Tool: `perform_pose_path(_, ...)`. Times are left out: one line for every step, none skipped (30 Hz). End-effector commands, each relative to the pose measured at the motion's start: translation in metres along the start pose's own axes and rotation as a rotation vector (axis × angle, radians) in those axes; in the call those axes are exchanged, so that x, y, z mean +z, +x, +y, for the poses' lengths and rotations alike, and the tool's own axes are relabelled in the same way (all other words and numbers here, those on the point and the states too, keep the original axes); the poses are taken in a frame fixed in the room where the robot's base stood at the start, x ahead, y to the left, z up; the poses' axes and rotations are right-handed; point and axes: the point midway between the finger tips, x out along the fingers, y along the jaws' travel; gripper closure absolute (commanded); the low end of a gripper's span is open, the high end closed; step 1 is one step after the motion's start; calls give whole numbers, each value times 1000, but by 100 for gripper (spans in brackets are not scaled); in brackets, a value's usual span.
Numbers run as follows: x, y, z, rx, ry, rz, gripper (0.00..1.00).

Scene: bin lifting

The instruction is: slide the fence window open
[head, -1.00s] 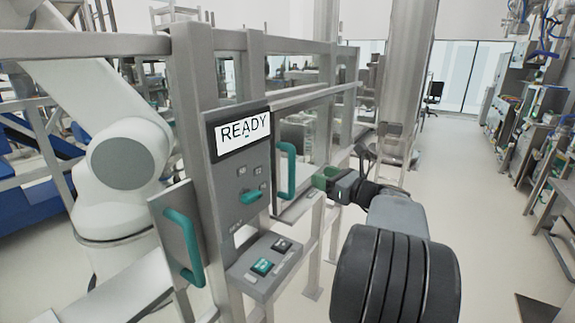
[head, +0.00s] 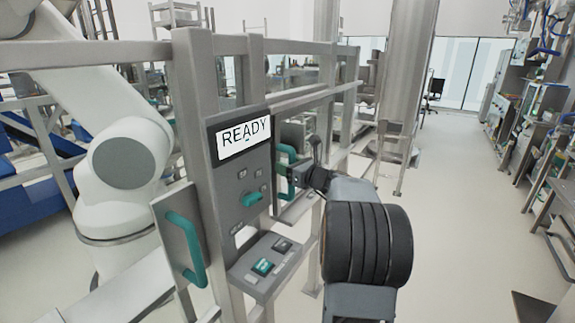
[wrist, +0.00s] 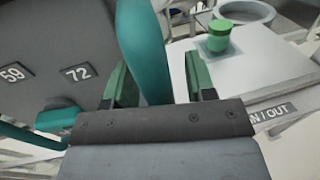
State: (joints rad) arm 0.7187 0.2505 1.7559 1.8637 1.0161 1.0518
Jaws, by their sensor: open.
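The fence window (head: 290,213) is a framed pane right of the control panel, with an upright teal handle (head: 283,154) at its left side. My gripper (head: 289,173) is at this handle and partly hides it. In the wrist view the teal handle (wrist: 143,45) stands between the two green fingers of my open gripper (wrist: 158,84). Gaps show on both sides, wider on the right, so the fingers are not closed on it. The handle's lower part is hidden behind the gripper body.
The control panel (head: 227,180) reads READY and carries a teal lever (head: 252,199). A button box (head: 262,267) juts out below. Another teal handle (head: 186,248) is at the lower left. A white robot arm (head: 122,170) stands behind the fence.

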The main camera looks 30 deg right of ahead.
Motion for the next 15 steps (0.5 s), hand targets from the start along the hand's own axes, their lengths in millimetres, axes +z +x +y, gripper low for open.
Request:
perform_pose_path(0, 2, 0, 1, 0, 0, 49)
perform_pose_path(0, 2, 0, 0, 0, 0, 49)
perform_pose_path(0, 3, 0, 0, 0, 0, 49)
perform_pose_path(0, 3, 0, 0, 0, 0, 49)
perform_pose_path(0, 3, 0, 0, 0, 0, 49)
perform_pose_path(0, 3, 0, 0, 0, 0, 49)
perform_pose_path(0, 3, 0, 0, 0, 0, 49)
perform_pose_path(0, 3, 0, 0, 0, 0, 49)
perform_pose_path(0, 3, 0, 0, 0, 0, 49)
perform_pose_path(0, 3, 0, 0, 0, 0, 49)
perform_pose_path(0, 3, 0, 0, 0, 0, 51)
perform_pose_path(0, 3, 0, 0, 0, 0, 55)
perform_pose_path(0, 3, 0, 0, 0, 0, 58)
perform_pose_path(0, 3, 0, 0, 0, 0, 61)
perform_pose_path(0, 3, 0, 0, 0, 0, 65)
